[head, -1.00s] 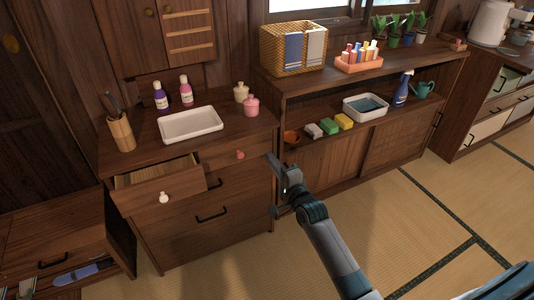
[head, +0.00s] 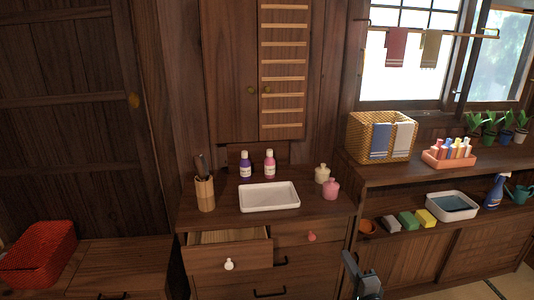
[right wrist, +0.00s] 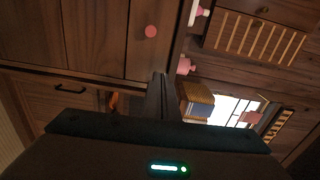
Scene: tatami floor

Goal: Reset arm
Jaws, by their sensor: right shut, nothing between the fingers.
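My right gripper (head: 352,270) shows at the bottom of the head view, in front of the right side of the wooden cabinet (head: 232,284). It is shut and empty. In the right wrist view its dark fingers (right wrist: 157,98) are together, with the sideways-looking cabinet front behind them. My left gripper is in neither view. The cabinet's upper left drawer (head: 229,259), with a white knob, stands open. The drawer beside it (head: 290,233), with a red knob, looks closed.
On the cabinet stand a white tray (head: 269,208), two bottles (head: 270,165), a pink jar (head: 331,190) and a utensil cup (head: 205,194). The shelf unit (head: 486,243) at right holds a wicker basket (head: 356,146) and a basin (head: 452,219). A red basket (head: 40,256) is at left.

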